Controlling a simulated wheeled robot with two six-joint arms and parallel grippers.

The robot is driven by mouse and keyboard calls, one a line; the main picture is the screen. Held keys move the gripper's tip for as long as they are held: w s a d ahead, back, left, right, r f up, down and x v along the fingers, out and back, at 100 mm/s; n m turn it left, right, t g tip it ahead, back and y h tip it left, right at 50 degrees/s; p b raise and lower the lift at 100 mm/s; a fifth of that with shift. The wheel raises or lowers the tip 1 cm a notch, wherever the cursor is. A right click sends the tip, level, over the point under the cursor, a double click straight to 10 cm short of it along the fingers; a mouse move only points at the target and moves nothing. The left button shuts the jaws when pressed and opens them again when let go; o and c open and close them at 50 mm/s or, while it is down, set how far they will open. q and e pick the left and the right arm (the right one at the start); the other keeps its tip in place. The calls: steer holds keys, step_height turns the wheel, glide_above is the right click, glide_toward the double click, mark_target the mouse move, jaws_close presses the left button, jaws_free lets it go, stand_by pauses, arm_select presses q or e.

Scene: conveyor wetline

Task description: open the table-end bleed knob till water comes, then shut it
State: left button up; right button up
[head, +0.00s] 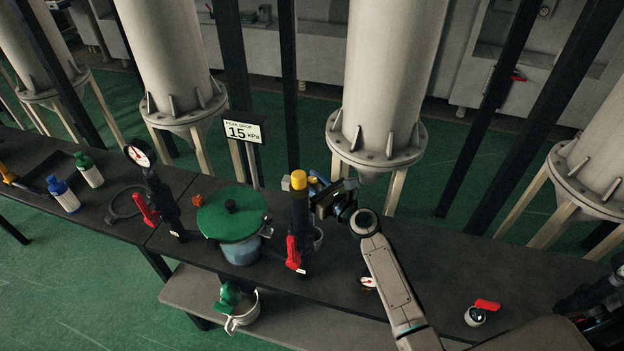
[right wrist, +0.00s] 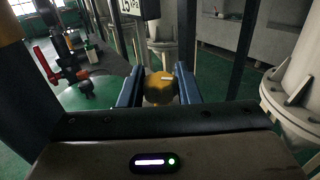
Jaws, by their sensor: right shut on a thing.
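In the right wrist view, a round orange-yellow knob (right wrist: 159,88) with a pale mark on top sits between the two blue fingers of my right gripper (right wrist: 159,92). The fingers are shut on it. A small pale cup (head: 318,238) shows partly behind the standpipe, below the gripper. I see no water flowing. My left gripper is in neither view.
A green-lidded pot (head: 232,215) stands left of the standpipe, whose red lever (head: 293,252) hangs down. A display (head: 244,131) reads 15 kPa. A dial gauge (head: 138,155) and bottles (head: 88,169) are further left.

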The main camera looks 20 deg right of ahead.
steer(key=o, duration=1)
steer(key=shift+s, duration=0.1)
steer(key=shift+s+d+f, duration=0.15)
steer(key=shift+s+d, duration=0.05)
steer(key=shift+s, duration=0.05)
steer(key=b+v, duration=0.2)
steer(key=v, duration=0.8)
